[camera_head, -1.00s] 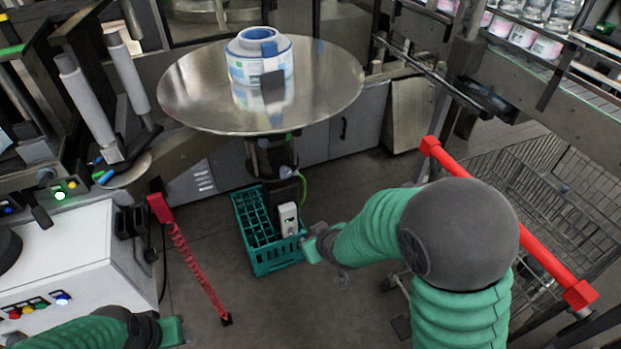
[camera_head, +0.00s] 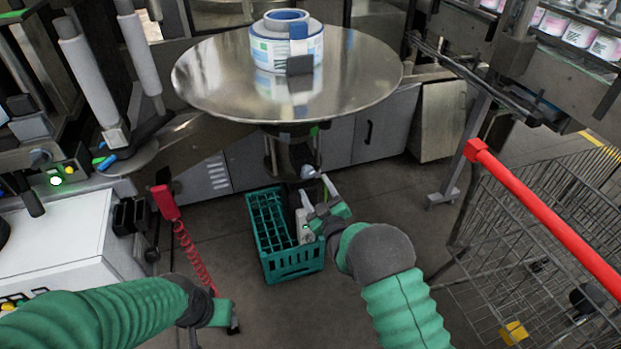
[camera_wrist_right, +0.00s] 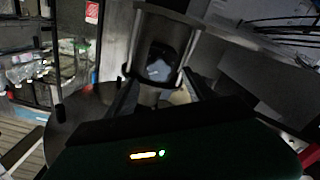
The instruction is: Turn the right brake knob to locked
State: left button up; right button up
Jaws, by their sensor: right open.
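A small pale grey knob (camera_head: 308,172) sits on the dark post beneath the round metal turntable (camera_head: 200,88). I take it for the right brake knob; its setting is too small to read. In the right wrist view a pale bluish knob (camera_wrist_right: 157,68) shows ahead in a dark housing. My right gripper (camera_head: 318,193) is open, just below and right of the knob in the head view; whether it touches is unclear. My left gripper (camera_head: 224,312) is low at the left, away from the post, and its jaws are not clear.
A labelled reel (camera_head: 286,45) rests on the turntable. A green crate (camera_head: 290,263) stands on the floor below. A red handset (camera_head: 165,203) with a coiled cord hangs at left. A wire cart (camera_head: 530,235) with a red handle (camera_head: 545,218) stands at right.

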aim_at(309, 175)
jog(key=x, duration=0.6)
jog(key=shift+b, duration=0.3)
jog(key=shift+s, duration=0.1)
grip_shut()
